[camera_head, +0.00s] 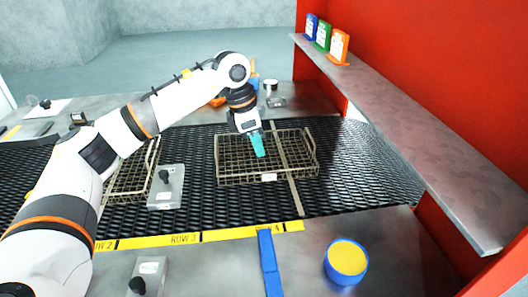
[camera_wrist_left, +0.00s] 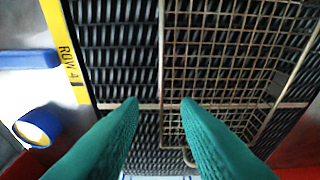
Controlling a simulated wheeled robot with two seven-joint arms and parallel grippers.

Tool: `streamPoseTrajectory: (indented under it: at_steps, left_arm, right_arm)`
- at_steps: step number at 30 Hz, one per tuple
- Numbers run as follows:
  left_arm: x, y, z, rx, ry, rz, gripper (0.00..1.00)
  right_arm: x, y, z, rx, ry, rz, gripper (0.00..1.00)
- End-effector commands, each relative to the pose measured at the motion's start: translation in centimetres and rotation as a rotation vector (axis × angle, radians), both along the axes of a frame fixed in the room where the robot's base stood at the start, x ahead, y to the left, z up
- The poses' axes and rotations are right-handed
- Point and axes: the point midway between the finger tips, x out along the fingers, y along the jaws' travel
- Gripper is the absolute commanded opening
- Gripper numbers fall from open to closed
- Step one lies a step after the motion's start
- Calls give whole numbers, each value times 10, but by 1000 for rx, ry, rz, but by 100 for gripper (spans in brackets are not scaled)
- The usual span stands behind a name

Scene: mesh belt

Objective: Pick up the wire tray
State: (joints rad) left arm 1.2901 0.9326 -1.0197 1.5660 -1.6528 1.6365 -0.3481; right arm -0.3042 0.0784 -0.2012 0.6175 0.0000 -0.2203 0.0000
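A wire tray (camera_head: 228,180) of brownish mesh lies on the black mesh belt, right of centre in the head view. It also fills much of the left wrist view (camera_wrist_left: 222,62). My left gripper (camera_head: 259,146) points down over this tray, its teal fingers spread and empty. In the left wrist view the fingertips (camera_wrist_left: 160,103) stand apart, with the tray's near wall showing in the gap between them. I cannot tell how far above the wall they are. A second wire tray (camera_head: 127,184) is on the belt at left, partly hidden by my left arm. My right gripper is not in view.
A grey box with a black knob (camera_head: 165,187) stands between the trays. A narrow metal strip (camera_head: 298,199) crosses the belt at the tray. A yellow row-marked strip (camera_head: 215,235), blue bar (camera_head: 269,262) and blue round container (camera_head: 346,261) are in front. A shelf (camera_head: 420,130) overhangs the right.

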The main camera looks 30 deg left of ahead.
Motion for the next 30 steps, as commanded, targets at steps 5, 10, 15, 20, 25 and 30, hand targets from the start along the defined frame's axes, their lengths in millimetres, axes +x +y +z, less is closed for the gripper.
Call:
streamPoseTrajectory:
  at_steps: [5,10,15,20,25,30]
  left_arm:
    - [5,-7,-29,-1,3,-1,30]
    - [8,-10,-43,-1,2,0,30]
    - [12,-13,-60,-2,4,0,30]
    - [17,-18,-83,-2,3,0,30]
    - [19,-20,-94,-2,0,1,30]
    - [19,-20,-95,-2,0,1,30]
  right_arm:
    - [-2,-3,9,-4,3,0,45]
    - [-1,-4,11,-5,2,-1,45]
    - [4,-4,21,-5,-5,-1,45]
    - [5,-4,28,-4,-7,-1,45]
    - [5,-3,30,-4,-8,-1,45]
    - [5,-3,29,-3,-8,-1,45]
